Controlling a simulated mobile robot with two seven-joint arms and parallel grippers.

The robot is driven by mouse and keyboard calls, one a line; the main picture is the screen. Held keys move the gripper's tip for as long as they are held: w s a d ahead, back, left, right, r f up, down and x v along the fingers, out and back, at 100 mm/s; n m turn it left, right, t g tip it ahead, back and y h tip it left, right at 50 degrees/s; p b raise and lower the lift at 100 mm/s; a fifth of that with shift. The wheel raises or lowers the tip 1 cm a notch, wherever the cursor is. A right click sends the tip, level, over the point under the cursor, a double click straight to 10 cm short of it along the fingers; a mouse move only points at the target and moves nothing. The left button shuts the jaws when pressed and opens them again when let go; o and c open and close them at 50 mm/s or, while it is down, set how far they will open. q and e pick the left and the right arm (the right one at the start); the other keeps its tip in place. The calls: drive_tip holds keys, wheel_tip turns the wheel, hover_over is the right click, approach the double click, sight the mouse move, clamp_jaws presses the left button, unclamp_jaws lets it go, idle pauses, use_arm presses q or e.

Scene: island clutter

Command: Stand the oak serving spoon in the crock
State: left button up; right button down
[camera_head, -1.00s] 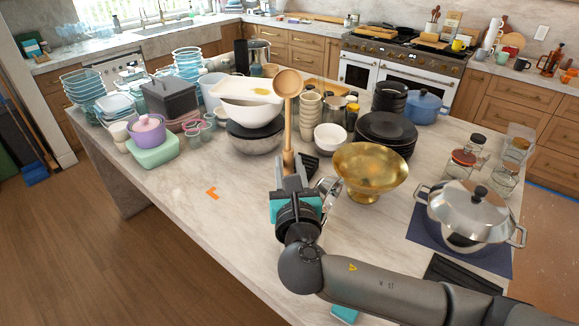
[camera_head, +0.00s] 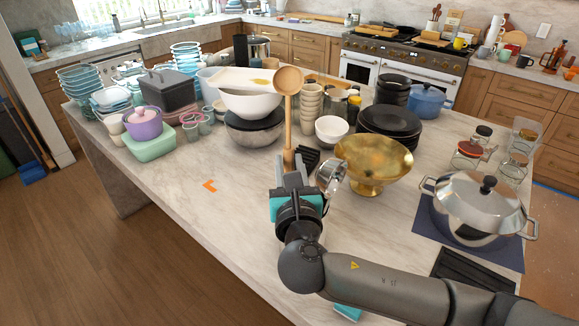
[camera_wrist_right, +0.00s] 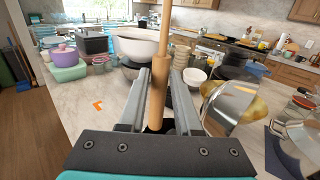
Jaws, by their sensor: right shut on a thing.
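The oak serving spoon (camera_head: 288,110) stands nearly upright, bowl end up, over the near part of the island. My right gripper (camera_head: 291,178) is shut on its handle, which also shows between the fingers in the right wrist view (camera_wrist_right: 158,95). In that view the spoon's bowl is out of frame. A small pot of wooden utensils (camera_head: 431,27) stands on the back counter by the stove; I cannot tell whether it is the crock, and no other crock is clear. My left gripper is not in view.
A shiny steel vessel (camera_head: 331,175) and a gold footed bowl (camera_head: 374,164) stand just right of my right gripper. A white bowl (camera_head: 250,103) and stacked cups (camera_head: 310,100) are behind it. A lidded steel pot (camera_head: 480,207) is at right. Bare marble (camera_head: 190,225) lies at left.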

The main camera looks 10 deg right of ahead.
wheel_tip(320, 180, down, 8)
drive_tip(key=b, duration=0.4)
drive_tip(key=shift+b, duration=0.35)
drive_tip(key=c, duration=0.5)
unclamp_jaws()
drive_tip(key=shift+s, duration=0.1)
drive_tip(key=s, duration=0.5)
drive_tip(key=s+a, duration=0.1)
drive_tip(key=s, duration=0.4)
drive_tip(key=s+a, duration=0.1)
drive_tip(key=s, duration=0.4)
drive_tip(key=shift+r, duration=0.15)
